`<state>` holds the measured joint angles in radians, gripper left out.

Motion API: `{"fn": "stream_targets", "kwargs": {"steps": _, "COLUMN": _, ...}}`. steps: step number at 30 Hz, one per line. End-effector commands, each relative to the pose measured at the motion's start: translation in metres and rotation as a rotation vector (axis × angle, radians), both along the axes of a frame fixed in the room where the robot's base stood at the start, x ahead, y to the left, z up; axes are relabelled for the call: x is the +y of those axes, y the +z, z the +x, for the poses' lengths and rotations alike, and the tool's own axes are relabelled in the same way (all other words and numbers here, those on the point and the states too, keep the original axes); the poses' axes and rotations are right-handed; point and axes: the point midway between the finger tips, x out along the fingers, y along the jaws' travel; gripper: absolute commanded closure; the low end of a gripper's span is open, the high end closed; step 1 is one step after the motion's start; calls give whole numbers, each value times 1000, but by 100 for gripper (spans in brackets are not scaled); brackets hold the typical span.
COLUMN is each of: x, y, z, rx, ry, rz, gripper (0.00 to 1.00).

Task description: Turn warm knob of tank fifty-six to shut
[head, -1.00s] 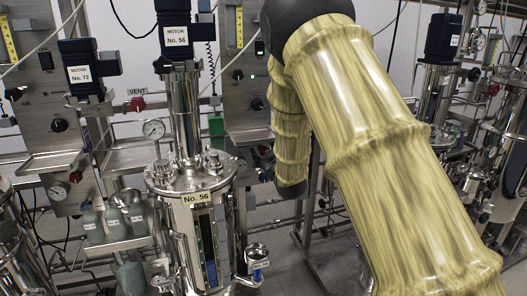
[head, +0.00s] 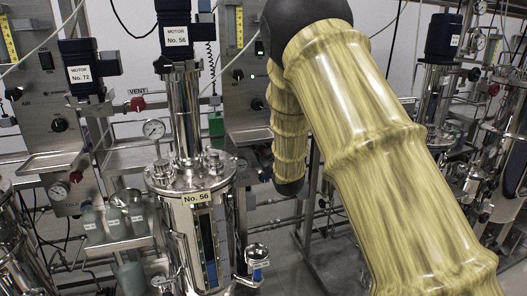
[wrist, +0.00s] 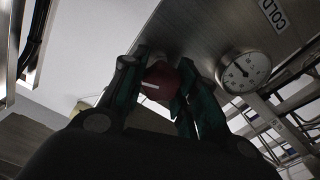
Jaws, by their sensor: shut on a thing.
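Tank No. 56 (head: 197,245) is a shiny steel vessel left of centre in the head view, with its number label on the front. In the wrist view my gripper (wrist: 160,72) has its two dark green fingers on either side of a red knob (wrist: 160,84). It is shut on this knob, which has a short white mark, slightly tilted in the picture. The knob sits on a steel panel (wrist: 205,30). In the head view my own arm hides the gripper and this knob.
A round dial gauge (wrist: 243,71) is close to the right of the fingers, and a COLD label (wrist: 272,14) is above it. Pipes and rails run at the right of the wrist view. A valve with a blue handle (head: 259,264) juts from the tank's right side.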

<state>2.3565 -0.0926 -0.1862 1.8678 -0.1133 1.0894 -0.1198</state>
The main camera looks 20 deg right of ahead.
Motion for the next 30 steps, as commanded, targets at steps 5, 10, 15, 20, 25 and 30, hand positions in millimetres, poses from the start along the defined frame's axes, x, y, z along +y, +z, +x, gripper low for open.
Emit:
{"fn": "stream_targets", "kwargs": {"steps": 5, "x": -1, "y": 1, "z": 0, "rx": 1, "ry": -1, "rz": 48, "gripper": 94}}
{"fn": "stream_targets", "kwargs": {"steps": 10, "x": -2, "y": 2, "z": 0, "rx": 4, "ry": -2, "rz": 150, "gripper": 94}}
{"fn": "stream_targets", "kwargs": {"steps": 15, "x": -3, "y": 2, "z": 0, "rx": 8, "ry": -3, "rz": 296, "gripper": 94}}
{"fn": "stream_targets", "kwargs": {"steps": 20, "x": -3, "y": 2, "z": 0, "rx": 13, "ry": -3, "rz": 449, "gripper": 94}}
{"fn": "stream_targets", "kwargs": {"steps": 25, "x": -4, "y": 1, "z": 0, "rx": 19, "ry": -2, "rz": 611, "gripper": 94}}
{"fn": "stream_targets", "kwargs": {"steps": 30, "x": -4, "y": 1, "z": 0, "rx": 24, "ry": -2, "rz": 772, "gripper": 94}}
